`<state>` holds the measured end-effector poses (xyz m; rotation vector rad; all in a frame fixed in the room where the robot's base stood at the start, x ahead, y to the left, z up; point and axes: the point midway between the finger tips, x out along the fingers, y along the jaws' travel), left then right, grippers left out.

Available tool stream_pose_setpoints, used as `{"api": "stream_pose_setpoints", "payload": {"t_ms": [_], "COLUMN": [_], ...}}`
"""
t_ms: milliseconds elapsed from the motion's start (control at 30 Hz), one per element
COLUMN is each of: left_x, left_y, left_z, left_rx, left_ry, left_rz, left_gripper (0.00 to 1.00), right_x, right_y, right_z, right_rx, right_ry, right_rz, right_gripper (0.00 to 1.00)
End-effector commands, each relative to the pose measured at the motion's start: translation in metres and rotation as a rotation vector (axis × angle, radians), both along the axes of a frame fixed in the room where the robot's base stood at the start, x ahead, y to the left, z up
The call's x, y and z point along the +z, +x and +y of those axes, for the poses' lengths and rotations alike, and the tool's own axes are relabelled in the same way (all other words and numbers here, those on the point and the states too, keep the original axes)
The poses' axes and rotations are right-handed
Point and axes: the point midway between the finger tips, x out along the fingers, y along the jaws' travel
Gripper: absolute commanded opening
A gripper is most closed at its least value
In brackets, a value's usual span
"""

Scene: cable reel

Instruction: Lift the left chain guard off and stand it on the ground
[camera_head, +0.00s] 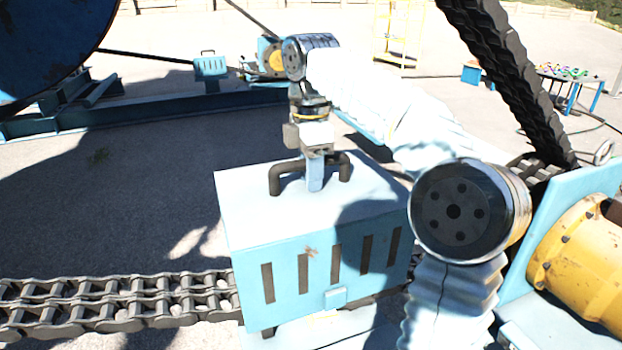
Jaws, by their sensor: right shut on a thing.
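The chain guard is a light blue box (312,250) with dark vertical slots in its front and a dark bar handle (284,178) on its top. It is in the middle of the head view, and looks upright. My right gripper (316,178) points down from above and is shut on the handle near its middle. The guard's bottom edge is near the frame's lower edge, and I cannot tell whether it is clear of its support. A heavy chain (120,303) runs from the left up to the guard. My left gripper is not in view.
A yellow motor housing (580,262) and a blue plate stand close on the right. A thick chain (515,80) slopes down at upper right. A smaller blue guard (210,67) and a blue frame (150,112) lie behind. Shaded ground at left (110,200) is open.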

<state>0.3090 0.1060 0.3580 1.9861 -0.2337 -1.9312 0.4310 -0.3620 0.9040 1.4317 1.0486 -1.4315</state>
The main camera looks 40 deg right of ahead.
Motion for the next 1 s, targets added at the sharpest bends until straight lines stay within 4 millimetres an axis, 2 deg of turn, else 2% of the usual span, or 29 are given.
{"api": "stream_pose_setpoints", "payload": {"t_ms": [500,1000], "left_x": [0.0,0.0], "left_y": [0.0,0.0], "left_z": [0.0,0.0], "left_rx": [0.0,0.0], "left_ry": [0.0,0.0], "left_rz": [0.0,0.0], "left_gripper": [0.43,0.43], "right_x": [0.038,0.039], "right_y": [0.0,-0.001], "right_z": [0.0,0.0], "right_rx": [0.0,0.0], "right_ry": [0.0,0.0], "right_rz": [-0.003,-0.002], "right_gripper": [0.0,0.0]}}
